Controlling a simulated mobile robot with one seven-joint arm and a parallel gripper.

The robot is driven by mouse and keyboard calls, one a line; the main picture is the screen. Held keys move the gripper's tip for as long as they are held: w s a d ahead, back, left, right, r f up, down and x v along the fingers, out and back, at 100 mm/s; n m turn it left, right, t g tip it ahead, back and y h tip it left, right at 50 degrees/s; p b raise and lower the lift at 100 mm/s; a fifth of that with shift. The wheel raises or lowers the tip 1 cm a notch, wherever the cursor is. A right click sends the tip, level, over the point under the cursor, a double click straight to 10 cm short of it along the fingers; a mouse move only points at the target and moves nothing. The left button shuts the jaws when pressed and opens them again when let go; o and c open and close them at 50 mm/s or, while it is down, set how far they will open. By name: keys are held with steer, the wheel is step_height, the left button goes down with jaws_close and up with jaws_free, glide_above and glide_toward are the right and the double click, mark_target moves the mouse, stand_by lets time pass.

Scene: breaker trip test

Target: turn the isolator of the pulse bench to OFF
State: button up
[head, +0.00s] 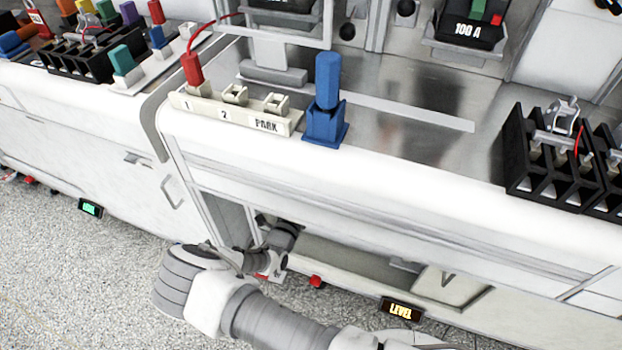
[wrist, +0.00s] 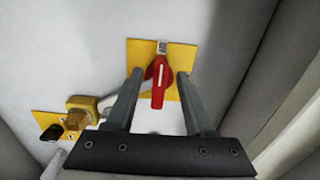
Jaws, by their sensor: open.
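The isolator is a red handle (wrist: 159,87) on a yellow plate (wrist: 183,54), on a pale panel in the wrist view. My gripper (wrist: 157,76) is open, with one finger on each side of the red handle and a gap visible on both sides. I cannot tell whether either finger touches it. In the head view my arm reaches into the open bay under the bench; the handle is hidden there.
Left of the handle in the wrist view are a yellow hub with a pale lever (wrist: 84,108) and a black knob (wrist: 51,132). Grey walls stand close on both sides. In the head view, the bench's white front edge (head: 400,190) overhangs the bay.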

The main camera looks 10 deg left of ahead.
steer(key=s+a+p, duration=0.1)
steer(key=s+p, duration=0.1)
steer(key=s, duration=1.1)
steer(key=shift+s+a, duration=0.15)
steer(key=shift+a, duration=0.25)
